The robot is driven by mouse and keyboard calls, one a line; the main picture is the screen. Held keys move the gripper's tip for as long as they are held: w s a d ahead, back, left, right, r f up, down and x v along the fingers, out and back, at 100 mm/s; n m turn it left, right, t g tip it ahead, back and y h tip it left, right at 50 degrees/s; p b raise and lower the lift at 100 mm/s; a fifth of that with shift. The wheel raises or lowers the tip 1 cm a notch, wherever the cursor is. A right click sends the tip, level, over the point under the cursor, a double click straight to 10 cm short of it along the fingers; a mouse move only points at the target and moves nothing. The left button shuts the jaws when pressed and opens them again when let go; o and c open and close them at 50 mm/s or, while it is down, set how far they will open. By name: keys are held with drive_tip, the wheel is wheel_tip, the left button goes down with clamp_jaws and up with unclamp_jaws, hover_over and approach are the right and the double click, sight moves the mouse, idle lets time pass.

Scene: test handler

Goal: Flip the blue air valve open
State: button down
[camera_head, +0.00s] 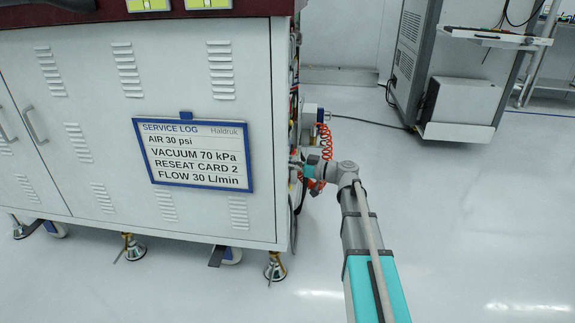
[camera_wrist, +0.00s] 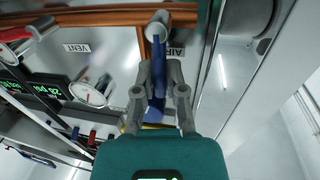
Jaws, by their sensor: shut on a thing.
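The blue air valve handle (camera_wrist: 157,52) shows in the wrist view, below a grey rounded fitting and beside a label reading AIR (camera_wrist: 176,52). My gripper (camera_wrist: 159,80) is shut on the blue handle, with a grey finger on each side of it. The fingers hide part of the handle, and I cannot tell the valve's position. In the head view my gripper (camera_head: 301,170) is at the right side of the white cabinet (camera_head: 95,120); the valve handle cannot be made out there.
In the wrist view, a VENT label (camera_wrist: 77,48), a round gauge (camera_wrist: 88,93), a dark display (camera_wrist: 45,89) and a copper-coloured pipe (camera_wrist: 115,17) are close by. In the head view, a red coiled hose (camera_head: 326,140) hangs behind my wrist. Open floor (camera_head: 480,210) lies to the right.

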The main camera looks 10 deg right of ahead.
drive_tip(key=c, duration=0.7)
unclamp_jaws()
drive_tip(key=shift+d, duration=0.1)
drive_tip(key=shift+v, duration=3.9)
drive_tip(key=shift+s, duration=0.1)
